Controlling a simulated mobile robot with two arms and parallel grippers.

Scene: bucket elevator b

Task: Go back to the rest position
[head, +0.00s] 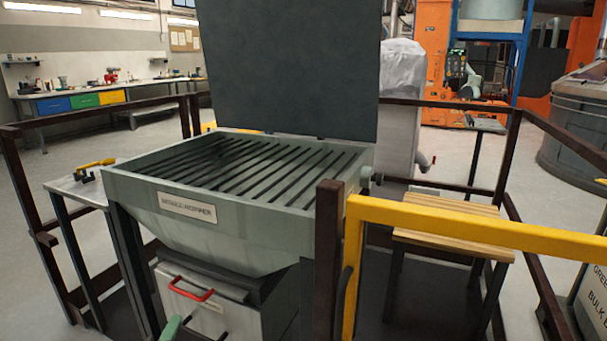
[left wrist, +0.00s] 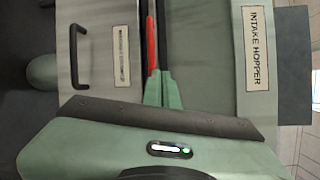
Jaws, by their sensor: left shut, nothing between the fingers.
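My left gripper (head: 171,328) shows as a small green part at the bottom edge of the head view, in front of the hopper's lower box. In the left wrist view its green fingers (left wrist: 160,90) are shut and empty. A red handle (head: 192,291) on the box lies just beyond it; it also shows in the left wrist view (left wrist: 152,44), in line with the fingertips. I cannot tell whether they touch. The intake hopper (head: 215,223) stands above, with a slatted grate on top. My right gripper is out of view.
A dark panel (head: 289,68) stands upright behind the grate. A yellow rail (head: 480,228) and a dark post (head: 327,255) stand at the right. A wooden-slatted stand (head: 452,226) is behind the rail. A side table (head: 75,188) at the left holds a yellow tool (head: 96,164).

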